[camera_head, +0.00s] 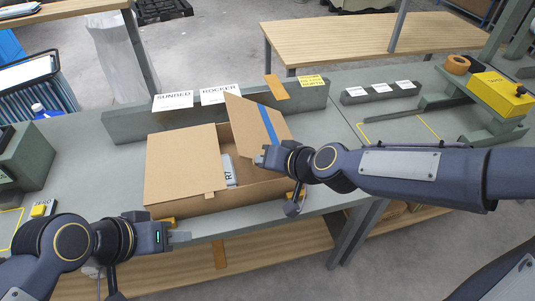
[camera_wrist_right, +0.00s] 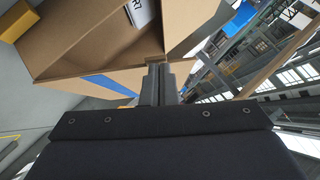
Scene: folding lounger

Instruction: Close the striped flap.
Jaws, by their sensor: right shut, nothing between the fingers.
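A cardboard box (camera_head: 200,203) stands on the grey workbench. Its plain left flap (camera_head: 182,165) lies across the left part of the opening. The striped flap (camera_head: 248,118), brown with a blue stripe, stands raised and tilted at the right side. The right wrist view shows its blue stripe (camera_wrist_right: 100,85) beside the fingers. My right gripper (camera_head: 262,158) is shut and empty by the flap's near edge, and its fingers also show in the wrist view (camera_wrist_right: 160,85); contact is unclear. My left gripper (camera_head: 181,237) is at the bench's front edge, below the box; its jaw gap is unclear.
A white lettered item (camera_head: 229,170) shows inside the box. Behind the box is a grey ledge with SUNBED (camera_head: 173,100) and ROCKER (camera_head: 220,94) cards. A yellow case (camera_head: 501,94) and tape roll (camera_head: 457,64) are at the right.

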